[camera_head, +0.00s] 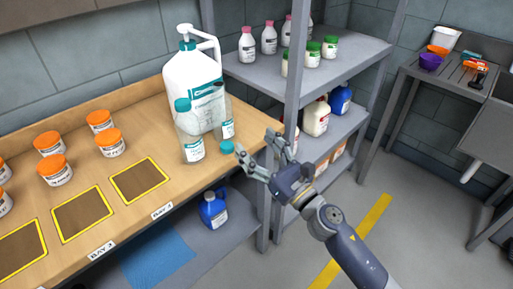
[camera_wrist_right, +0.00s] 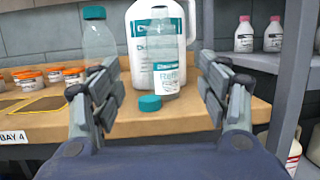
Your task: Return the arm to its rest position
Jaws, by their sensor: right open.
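My right gripper (camera_head: 258,158) is open and empty near the right front corner of the wooden bench. Its two fingers (camera_wrist_right: 155,95) stand apart in the right wrist view, with nothing between them. Beyond them are a large white pump jug (camera_head: 190,85), a clear bottle with a teal cap (camera_head: 188,135) and a second clear bottle (camera_head: 226,122) that shows no cap. A loose teal cap (camera_head: 227,147) lies on the bench in front of the bottles; it also shows in the right wrist view (camera_wrist_right: 150,103). My left gripper is not in view.
Several orange-lidded jars (camera_head: 100,122) stand on the bench (camera_head: 130,107) behind yellow-framed bays (camera_head: 139,181). A grey shelf unit (camera_head: 298,60) with bottles stands close right of the gripper. A sink counter (camera_head: 440,75) is at far right. The floor (camera_head: 400,215) between is clear.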

